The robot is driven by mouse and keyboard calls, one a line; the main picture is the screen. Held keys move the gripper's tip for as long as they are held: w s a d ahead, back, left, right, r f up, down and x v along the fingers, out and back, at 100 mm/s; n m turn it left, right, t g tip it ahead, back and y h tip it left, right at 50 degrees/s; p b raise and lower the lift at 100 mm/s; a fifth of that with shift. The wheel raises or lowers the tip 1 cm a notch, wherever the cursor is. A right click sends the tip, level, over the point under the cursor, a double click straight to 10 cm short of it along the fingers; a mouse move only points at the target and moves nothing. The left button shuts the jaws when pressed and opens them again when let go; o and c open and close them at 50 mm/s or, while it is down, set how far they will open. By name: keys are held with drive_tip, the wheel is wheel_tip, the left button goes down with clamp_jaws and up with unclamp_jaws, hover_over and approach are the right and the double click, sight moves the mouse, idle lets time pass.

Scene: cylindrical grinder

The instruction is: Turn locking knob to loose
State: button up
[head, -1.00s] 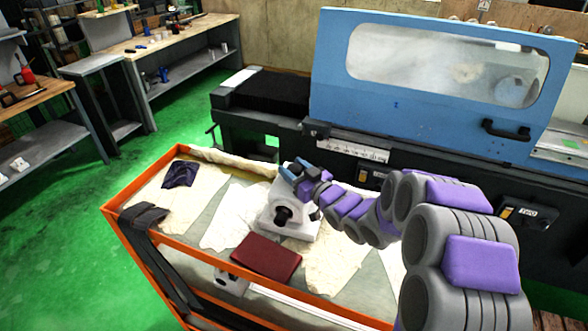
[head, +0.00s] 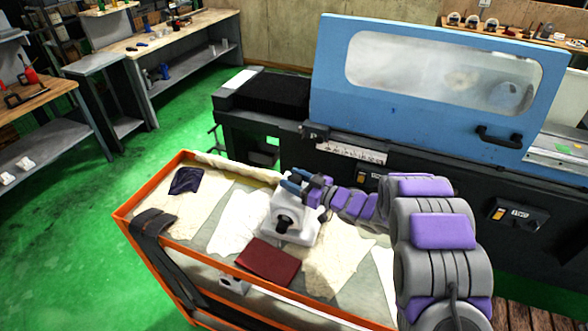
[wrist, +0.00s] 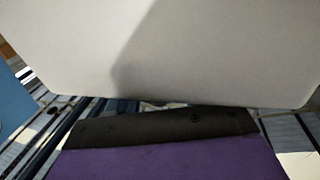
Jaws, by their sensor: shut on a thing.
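A white cast unit (head: 303,232) with a dark round opening and spindle (head: 285,223) in its front stands on the cart. My gripper (head: 291,181), with blue fingers, is at the upper back of this unit. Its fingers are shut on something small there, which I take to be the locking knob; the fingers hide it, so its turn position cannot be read. In the wrist view a large plain pale surface (wrist: 170,50) fills the upper part, and the fingertips are not clear.
The orange-framed cart (head: 165,168) carries pale cloths, a dark red book-like pad (head: 268,262) and a dark blue cloth (head: 186,181). The grinder with its blue cover (head: 420,130) stands close behind. Green floor at left is open, with workbenches (head: 180,40) beyond.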

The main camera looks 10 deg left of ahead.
drive_tip(key=n+g+p, duration=0.2)
drive_tip(key=g, duration=0.1)
drive_tip(key=shift+w+r+y, duration=0.1)
drive_tip(key=shift+r+y, duration=0.1)
drive_tip(key=shift+y, duration=0.2)
drive_tip(key=n+g+p, duration=0.1)
drive_tip(key=g, duration=0.1)
drive_tip(key=shift+f+n+g, duration=0.15)
drive_tip(key=shift+n+g, duration=0.25)
drive_tip(key=shift+f+n+g+b, duration=0.1)
drive_tip(key=shift+n+g+b, duration=0.35)
drive_tip(key=shift+n+g, duration=0.55)
drive_tip(key=shift+f+n+g+b, duration=0.1)
drive_tip(key=shift+n+g+b, duration=0.4)
drive_tip(key=shift+g, duration=0.9)
drive_tip(key=shift+r+n+g+h+b, duration=0.1)
drive_tip(key=shift+n+g+h+b, duration=0.35)
drive_tip(key=shift+g, duration=0.25)
drive_tip(key=shift+r+n+g+h+b, duration=0.1)
drive_tip(key=shift+n+g+h+b, duration=0.15)
drive_tip(key=shift+n+g+b, duration=0.45)
drive_tip(key=shift+r, duration=0.1)
drive_tip(key=o, duration=1)
drive_tip(key=shift+c, duration=0.2)
